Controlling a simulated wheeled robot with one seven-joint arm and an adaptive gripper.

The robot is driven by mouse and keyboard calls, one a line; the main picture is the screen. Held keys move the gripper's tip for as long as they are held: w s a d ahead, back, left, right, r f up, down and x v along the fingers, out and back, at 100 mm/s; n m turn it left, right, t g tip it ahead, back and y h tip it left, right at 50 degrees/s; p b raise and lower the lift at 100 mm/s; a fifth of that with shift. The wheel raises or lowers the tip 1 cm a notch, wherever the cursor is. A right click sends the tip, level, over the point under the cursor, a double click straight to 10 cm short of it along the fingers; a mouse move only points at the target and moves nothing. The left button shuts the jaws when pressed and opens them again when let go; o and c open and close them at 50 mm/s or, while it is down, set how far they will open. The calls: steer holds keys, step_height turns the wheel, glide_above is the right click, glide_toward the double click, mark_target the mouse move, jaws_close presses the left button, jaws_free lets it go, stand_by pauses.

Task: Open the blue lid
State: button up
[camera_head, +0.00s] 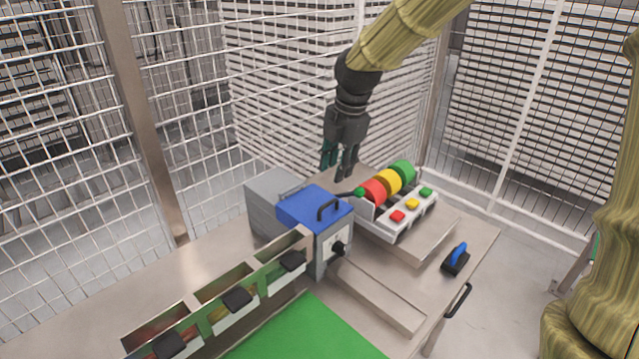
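The blue lid (308,206) lies closed on top of a grey box (268,205) in the middle of the table. A black handle (329,209) stands up at the lid's right side. The front of the box carries a black knob (338,249). My gripper (339,172) hangs pointing down, above and behind the lid's right rear, apart from it. Its fingers look separated with nothing between them.
Right of the box stands a unit with red, yellow and green discs (388,182) and coloured buttons (411,204). Bins with black handles (236,299) and a green mat (305,330) lie in front. A blue-handled object (457,258) sits right. Wire fencing (190,110) surrounds the table.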

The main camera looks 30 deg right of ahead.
steer(key=p, duration=0.2)
glide_above(329, 203)
step_height(329, 203, down, 5)
steer(key=shift+s+d+f, duration=0.3)
steer(key=shift+s+f, duration=0.2)
steer(key=shift+f, duration=0.05)
steer(key=shift+w+a+f+p, duration=0.15)
steer(key=shift+f+p, duration=0.15)
steer(key=shift+f, duration=0.7)
steer(key=shift+w+a+f+p, duration=0.15)
steer(key=shift+f+p, duration=0.1)
steer(key=shift+f, duration=0.75)
steer(key=shift+w+d+f, duration=0.1)
jaws_close()
